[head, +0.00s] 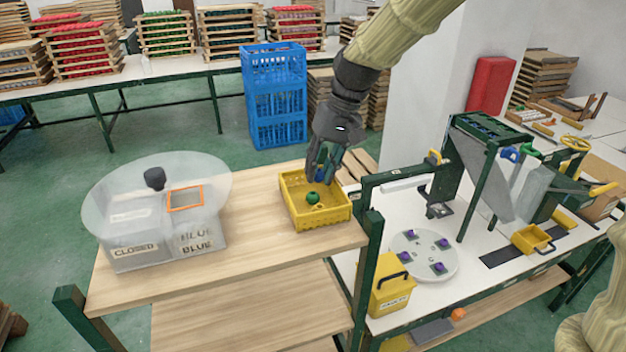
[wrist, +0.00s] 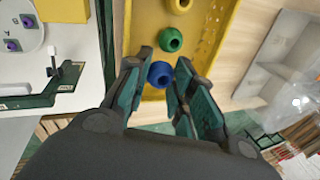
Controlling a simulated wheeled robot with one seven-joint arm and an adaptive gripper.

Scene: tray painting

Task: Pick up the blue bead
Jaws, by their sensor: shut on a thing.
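The blue bead (wrist: 159,74) is between the fingertips of my gripper (wrist: 160,82) in the wrist view, inside the yellow tray (head: 338,215). In the head view my gripper (head: 322,172) reaches down into the back of the tray, and a bit of blue shows between its fingers. The gripper is shut on the blue bead. I cannot tell whether the bead is clear of the tray floor. A green bead (head: 312,197) lies in the tray; in the wrist view the green bead (wrist: 170,39) is just beyond the blue one.
A grey box (head: 125,255) with a clear round lid and labels reading CLOSED and BLUE stands left on the wooden table (head: 255,240). A white disc (head: 424,245) with purple pieces lies on the right bench. A yellow bin (head: 390,292) stands near it.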

